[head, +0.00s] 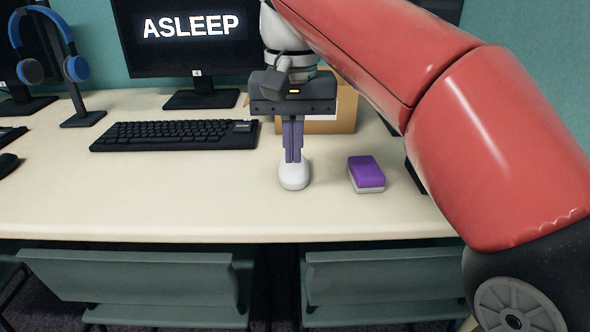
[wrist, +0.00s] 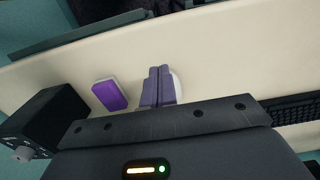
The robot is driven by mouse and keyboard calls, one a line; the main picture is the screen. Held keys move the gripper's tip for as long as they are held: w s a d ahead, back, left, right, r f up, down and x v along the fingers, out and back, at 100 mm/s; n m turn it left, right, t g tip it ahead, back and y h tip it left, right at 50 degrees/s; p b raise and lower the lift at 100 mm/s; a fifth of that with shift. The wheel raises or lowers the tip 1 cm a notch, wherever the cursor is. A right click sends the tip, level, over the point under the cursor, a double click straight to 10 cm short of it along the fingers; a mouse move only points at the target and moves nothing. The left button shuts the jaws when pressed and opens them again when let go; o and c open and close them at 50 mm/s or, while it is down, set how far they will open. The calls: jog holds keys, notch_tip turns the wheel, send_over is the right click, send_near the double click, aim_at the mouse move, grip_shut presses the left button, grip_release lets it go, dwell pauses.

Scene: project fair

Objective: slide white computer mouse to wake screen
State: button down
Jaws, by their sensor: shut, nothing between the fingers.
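The white computer mouse (head: 294,177) lies on the table to the right of the black keyboard. My gripper (head: 293,158) is shut with nothing between its fingers, pointing down at the back part of the mouse. The fingertips seem to touch it or hover just above; I cannot tell which. In the wrist view my gripper's fingers (wrist: 158,86) hide most of the mouse, and only a white edge (wrist: 178,88) shows beside them. The screen (head: 193,30) behind the keyboard reads "ASLEEP".
A purple and grey sponge-like block (head: 366,173) lies right of the mouse. The keyboard (head: 175,135) is to the left. A cardboard box (head: 345,108) stands behind my gripper. Blue headphones (head: 68,50) hang at the left. The table (head: 200,205) is clear left and front of the mouse; chairs stand before it.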

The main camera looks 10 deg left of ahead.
aim_at(293, 169)
notch_tip(293, 169, down, 10)
jog(key=b, duration=0.3)
jog(key=shift+d+b, duration=0.1)
jog(key=shift+b, duration=0.2)
jog(key=w, duration=0.2)
jog(key=shift+w+a+r+p, duration=0.2)
jog(key=shift+w+a+p, duration=0.1)
jog(key=shift+a, duration=0.05)
jog(key=shift+w+a, duration=0.15)
jog(key=shift+w, duration=0.5)
jog(key=shift+r, duration=0.1)
jog(key=shift+w+a+r+p, duration=0.2)
jog(key=shift+w+p, duration=0.35)
jog(key=shift+p, duration=0.35)
jog(key=shift+w+a+p, duration=0.2)
jog(key=shift+w+p, duration=0.85)
jog(key=shift+p, duration=0.05)
jog(key=shift+w, duration=0.25)
jog(key=shift+f, duration=0.25)
